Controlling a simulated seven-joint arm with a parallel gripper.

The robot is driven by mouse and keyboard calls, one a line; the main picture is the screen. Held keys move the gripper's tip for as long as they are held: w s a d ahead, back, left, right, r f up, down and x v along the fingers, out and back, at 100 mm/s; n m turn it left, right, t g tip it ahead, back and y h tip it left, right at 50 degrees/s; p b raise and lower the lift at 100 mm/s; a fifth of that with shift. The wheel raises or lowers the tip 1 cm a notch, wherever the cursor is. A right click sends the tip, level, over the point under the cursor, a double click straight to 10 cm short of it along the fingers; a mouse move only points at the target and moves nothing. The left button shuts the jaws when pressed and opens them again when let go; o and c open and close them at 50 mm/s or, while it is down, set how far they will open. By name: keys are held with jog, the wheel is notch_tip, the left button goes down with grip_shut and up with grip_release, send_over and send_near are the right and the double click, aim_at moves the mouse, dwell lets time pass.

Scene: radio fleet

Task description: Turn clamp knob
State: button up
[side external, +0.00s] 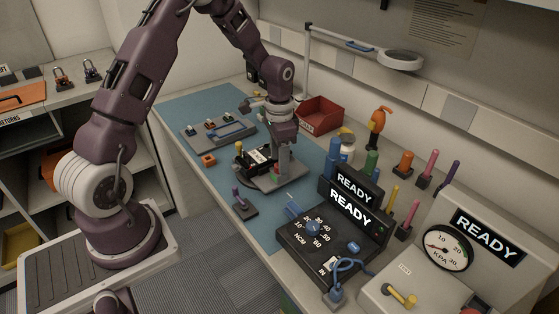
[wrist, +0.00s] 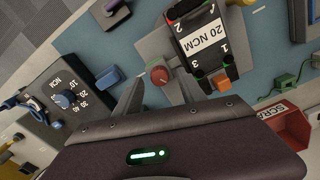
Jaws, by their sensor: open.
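A red round knob (wrist: 159,75) sits on a grey fixture plate (wrist: 150,45) beside a black device (wrist: 203,42) with a white "20 NCM" label. In the wrist view my gripper (wrist: 161,84) is open, with one finger on each side of the red knob. I cannot tell whether either finger touches it. In the side view my gripper (side external: 283,172) points down over the right part of the fixture plate (side external: 268,185), next to the black device (side external: 255,160). The knob is hidden there by the gripper.
A torque box with a blue dial (side external: 312,228) and "READY" display stands to the right. A red bin (side external: 318,115) is behind, with bottles and tools along the back. A purple-handled piece (side external: 242,203) and an orange block (side external: 208,160) lie nearby on the blue mat (side external: 180,107).

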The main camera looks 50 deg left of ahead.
notch_tip(320, 180, up, 5)
jog(key=shift+r, duration=0.5)
jog(key=shift+d+r, duration=0.1)
jog(key=shift+r, duration=0.25)
jog(key=s+d+r+t, duration=0.1)
jog(key=s+d+r, duration=0.3)
jog(key=r, duration=0.4)
jog(key=s+d+r+n+t, duration=0.1)
jog(key=s+d+r, duration=0.1)
jog(key=s, duration=0.5)
jog(key=s+d+r+n+t, duration=0.1)
jog(key=s+d+r+t, duration=0.1)
jog(key=s, duration=0.5)
jog(key=s+d+r+n+t, duration=0.1)
jog(key=s+d+r, duration=0.3)
jog(key=s, duration=0.3)
jog(key=shift+d+r+t, duration=0.25)
jog(key=shift+r+t, duration=0.05)
